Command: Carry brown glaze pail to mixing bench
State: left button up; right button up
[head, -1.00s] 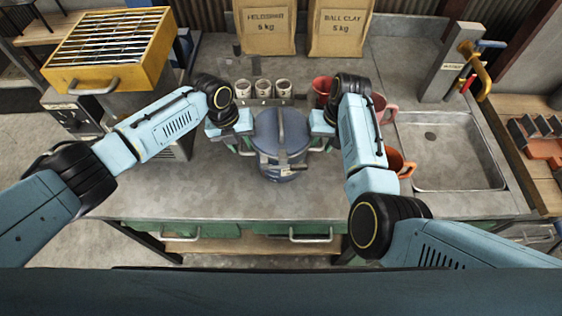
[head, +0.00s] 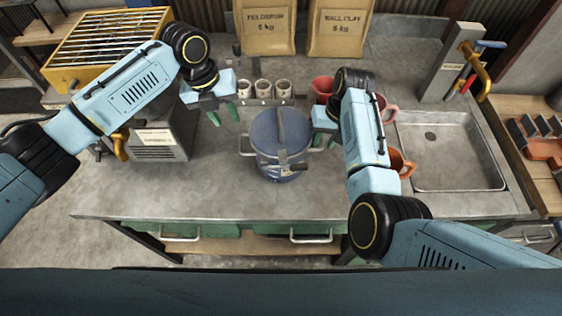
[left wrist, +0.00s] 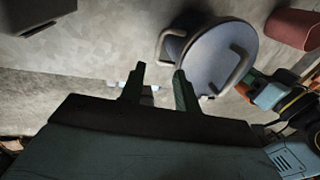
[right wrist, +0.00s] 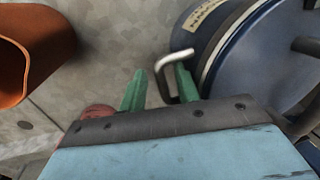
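My right gripper (head: 322,140) is at the pail's right handle. In the right wrist view its fingers (right wrist: 158,88) are apart, with the handle (right wrist: 162,72) reaching between them.
Three small cups (head: 263,90) stand behind the pail. Red and orange jugs (head: 399,163) are close to the right arm, beside the sink (head: 450,150). Two paper sacks (head: 340,28) stand at the back. A yellow grated box (head: 70,70) is at the left. The bench front is clear.

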notch_tip(320, 180, up, 10)
jog(key=d, duration=0.2)
jog(key=shift+r, duration=0.15)
dwell(0.4)
